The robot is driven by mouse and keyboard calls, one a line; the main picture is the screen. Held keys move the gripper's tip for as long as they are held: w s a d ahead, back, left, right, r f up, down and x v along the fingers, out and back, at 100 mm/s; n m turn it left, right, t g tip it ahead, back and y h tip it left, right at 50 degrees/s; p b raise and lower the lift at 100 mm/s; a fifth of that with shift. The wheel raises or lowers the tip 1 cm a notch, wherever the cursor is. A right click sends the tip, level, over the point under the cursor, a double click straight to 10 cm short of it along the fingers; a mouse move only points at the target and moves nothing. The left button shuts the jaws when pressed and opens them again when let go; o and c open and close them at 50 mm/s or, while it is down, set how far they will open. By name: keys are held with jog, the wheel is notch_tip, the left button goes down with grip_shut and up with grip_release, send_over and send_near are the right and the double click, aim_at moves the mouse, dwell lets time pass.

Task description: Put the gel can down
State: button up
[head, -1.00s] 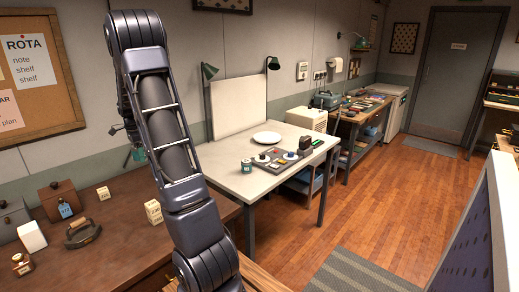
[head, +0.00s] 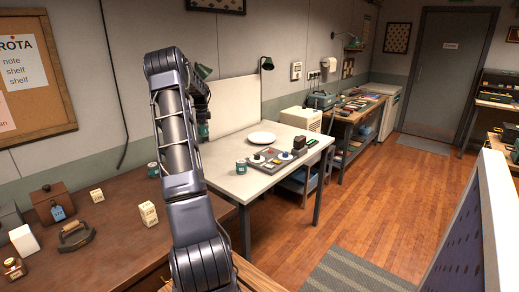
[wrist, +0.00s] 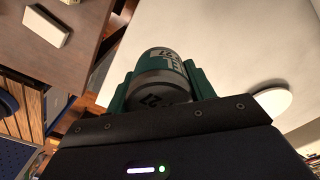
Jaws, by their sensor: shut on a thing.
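The white table (wrist: 225,45) lies beyond and below the can. In the head view my arm hides most of the gripper; a small teal part shows just right of the arm, above the left end of the white table (head: 228,185).
On the white table are a plate (head: 262,139), a teal can (head: 241,165) and a tray of small items (head: 270,162). The brown desk (head: 120,225) holds another can (head: 153,170), small boxes (head: 148,213) and an iron (head: 76,236). The table's front strip looks clear.

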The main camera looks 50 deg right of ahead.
aim_at(210, 167)
jog(key=shift+s+d, duration=0.15)
jog(key=shift+d, duration=0.4)
jog(key=shift+d+f, duration=0.15)
jog(key=shift+f, duration=0.15)
notch_tip(210, 167, down, 19)
jog(key=shift+f, duration=0.2)
jog(key=shift+f, duration=0.15)
jog(key=o, duration=1)
jog(key=shift+o, duration=0.2)
